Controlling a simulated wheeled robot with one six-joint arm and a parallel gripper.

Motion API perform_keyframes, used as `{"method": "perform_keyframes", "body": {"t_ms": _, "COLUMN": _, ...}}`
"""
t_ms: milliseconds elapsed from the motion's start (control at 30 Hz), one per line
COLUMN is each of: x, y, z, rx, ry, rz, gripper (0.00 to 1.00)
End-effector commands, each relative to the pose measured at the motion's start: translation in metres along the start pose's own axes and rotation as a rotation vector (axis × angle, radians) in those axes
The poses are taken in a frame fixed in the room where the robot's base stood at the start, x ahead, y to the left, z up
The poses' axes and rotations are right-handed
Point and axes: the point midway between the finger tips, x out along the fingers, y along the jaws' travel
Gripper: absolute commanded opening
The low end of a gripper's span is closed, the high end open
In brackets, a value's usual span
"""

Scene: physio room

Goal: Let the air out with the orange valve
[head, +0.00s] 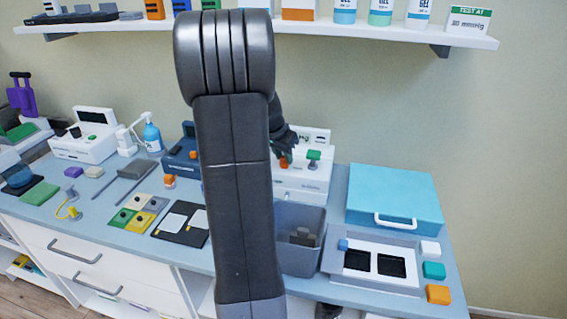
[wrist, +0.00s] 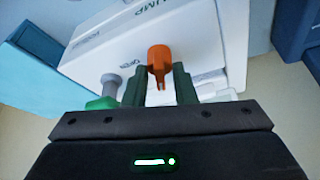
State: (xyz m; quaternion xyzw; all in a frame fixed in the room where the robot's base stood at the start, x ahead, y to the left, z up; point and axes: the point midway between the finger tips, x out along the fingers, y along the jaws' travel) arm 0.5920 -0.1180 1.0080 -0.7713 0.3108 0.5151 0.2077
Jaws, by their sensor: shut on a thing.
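The orange valve (wrist: 158,57) stands on the white pump box (wrist: 120,55), which also shows in the head view (head: 312,190). In the wrist view my gripper (wrist: 158,76) has its two dark green fingers on either side of the valve's lower part, shut on it. The word OPEN is printed on the box left of the valve. A grey post with a green knob (wrist: 101,103) is on the box beside my gripper; the green knob also shows in the head view (head: 314,155). In the head view my arm and gripper hide part of the box, and only a little of the orange valve (head: 284,163) shows.
A grey bin (head: 302,262) stands in front of the pump box. A blue case (head: 395,190) with a white handle is to the right, behind a grey tray (head: 370,287). A dark blue unit (head: 181,155) stands left of my arm. A shelf (head: 350,30) with bottles runs above.

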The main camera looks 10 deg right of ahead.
Motion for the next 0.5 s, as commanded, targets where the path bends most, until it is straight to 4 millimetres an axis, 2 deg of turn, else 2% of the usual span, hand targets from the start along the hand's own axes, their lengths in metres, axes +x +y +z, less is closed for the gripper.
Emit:
{"method": "perform_keyframes", "body": {"t_ms": 33, "x": 0.0047, "y": -0.0012, "z": 0.0016, "rx": 0.038, "ry": 0.002, "rz": 0.015, "gripper": 0.02}}
{"method": "perform_keyframes", "body": {"t_ms": 500, "x": 0.0018, "y": -0.0039, "z": -0.0006, "rx": 0.452, "ry": 0.001, "rz": 0.187, "gripper": 0.02}}
